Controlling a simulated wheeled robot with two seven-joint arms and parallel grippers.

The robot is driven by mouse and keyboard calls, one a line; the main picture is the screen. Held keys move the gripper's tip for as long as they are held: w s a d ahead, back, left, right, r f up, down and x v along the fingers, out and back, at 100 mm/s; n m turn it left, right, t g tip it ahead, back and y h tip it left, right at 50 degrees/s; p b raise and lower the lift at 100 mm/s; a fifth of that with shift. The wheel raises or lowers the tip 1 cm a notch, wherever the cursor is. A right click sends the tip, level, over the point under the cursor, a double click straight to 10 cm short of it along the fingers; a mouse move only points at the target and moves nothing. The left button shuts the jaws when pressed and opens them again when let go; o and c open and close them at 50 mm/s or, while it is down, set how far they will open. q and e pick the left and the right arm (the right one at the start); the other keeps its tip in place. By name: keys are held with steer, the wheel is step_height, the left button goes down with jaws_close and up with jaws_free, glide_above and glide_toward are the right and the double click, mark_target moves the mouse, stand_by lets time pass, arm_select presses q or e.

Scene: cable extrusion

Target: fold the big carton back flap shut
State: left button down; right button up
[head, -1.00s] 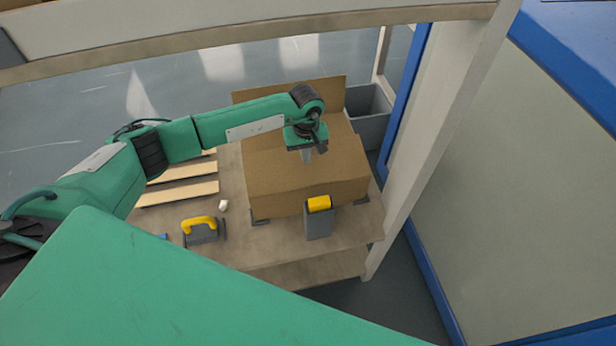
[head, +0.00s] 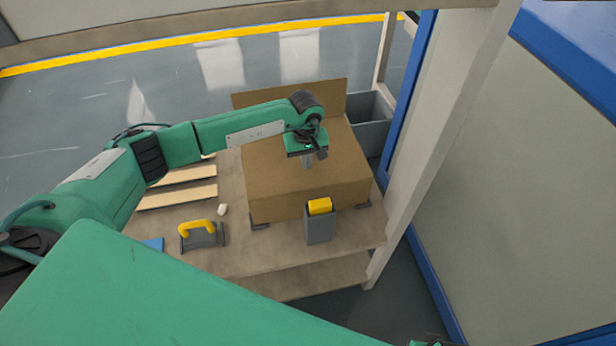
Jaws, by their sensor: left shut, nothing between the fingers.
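The big brown carton (head: 290,197) stands on the table, with its top facing up. Its back flap (head: 335,97) stands raised along the far edge, partly hidden behind my left arm. My left gripper (head: 308,163) points down over the middle of the carton's top, in front of the back flap. It is shut and empty, and I cannot tell whether its tips touch the cardboard. My right gripper is not in view.
A grey holder with a yellow block (head: 319,207) stands at the carton's front. A yellow-handled tool (head: 198,232), a small white piece (head: 222,210) and wooden slats (head: 178,196) lie left. A grey bin (head: 370,122) is behind right, near a pale post (head: 440,130).

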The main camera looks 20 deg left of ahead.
arm_select(q)
steer(key=shift+s+f, duration=0.4)
steer(key=shift+f, duration=0.45)
step_height(320, 180, up, 10)
steer(key=p, duration=0.4)
steer(key=shift+w+r+p, duration=0.15)
steer(key=shift+w+p, duration=0.25)
